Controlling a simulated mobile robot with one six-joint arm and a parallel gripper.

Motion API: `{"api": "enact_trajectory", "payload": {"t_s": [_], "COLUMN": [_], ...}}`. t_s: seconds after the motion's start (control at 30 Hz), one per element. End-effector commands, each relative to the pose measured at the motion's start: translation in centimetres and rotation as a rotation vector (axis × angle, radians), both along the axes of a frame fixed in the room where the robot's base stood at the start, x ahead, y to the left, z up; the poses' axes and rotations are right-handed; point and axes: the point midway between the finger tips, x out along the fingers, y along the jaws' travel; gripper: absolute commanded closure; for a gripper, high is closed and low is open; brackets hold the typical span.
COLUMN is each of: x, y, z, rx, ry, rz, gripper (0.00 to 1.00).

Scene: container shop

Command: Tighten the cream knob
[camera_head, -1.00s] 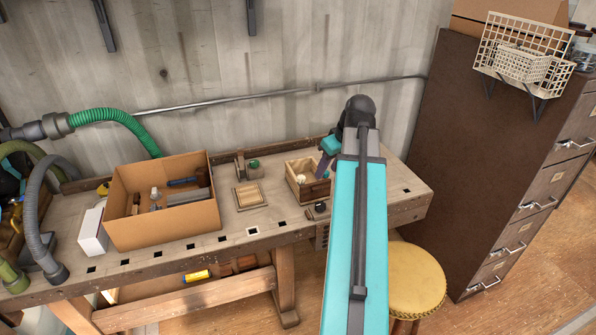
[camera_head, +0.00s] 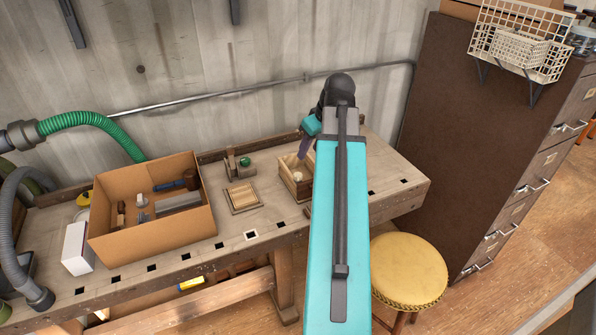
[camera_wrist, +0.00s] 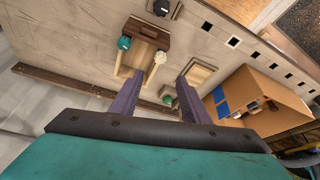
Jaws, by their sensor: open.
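The cream knob (camera_wrist: 160,57) is a small pale knob at one side of a small wooden box (camera_wrist: 150,36) in the wrist view. A teal knob (camera_wrist: 124,43) is on the box's other side. In the head view the box (camera_head: 286,176) stands on the workbench, and the cream knob (camera_head: 297,175) shows small there. My gripper (camera_wrist: 160,98) is open, its two purple fingers apart with nothing between them. In the head view my gripper (camera_head: 305,148) is above the box, apart from the cream knob. My arm hides the box's right part.
A wooden slatted tray (camera_head: 243,198) and a block with a green knob (camera_head: 245,162) stand left of the box. A cardboard box (camera_head: 150,236) with tools is farther left on the workbench (camera_head: 250,236). A yellow stool (camera_head: 408,270) and brown cabinet (camera_head: 480,130) stand right.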

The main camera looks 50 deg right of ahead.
Motion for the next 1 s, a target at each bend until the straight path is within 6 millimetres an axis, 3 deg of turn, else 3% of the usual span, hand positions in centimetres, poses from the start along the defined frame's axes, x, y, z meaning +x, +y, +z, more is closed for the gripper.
{"api": "enact_trajectory", "payload": {"t_s": [0.37,1.0], "x": [0.4,2.6], "y": [0.0,-0.2], "z": [-0.8,-6.1], "rx": [0.001,0.002], "ry": [0.000,0.002], "rz": [0.001,0.002], "gripper": [0.58,0.58]}}
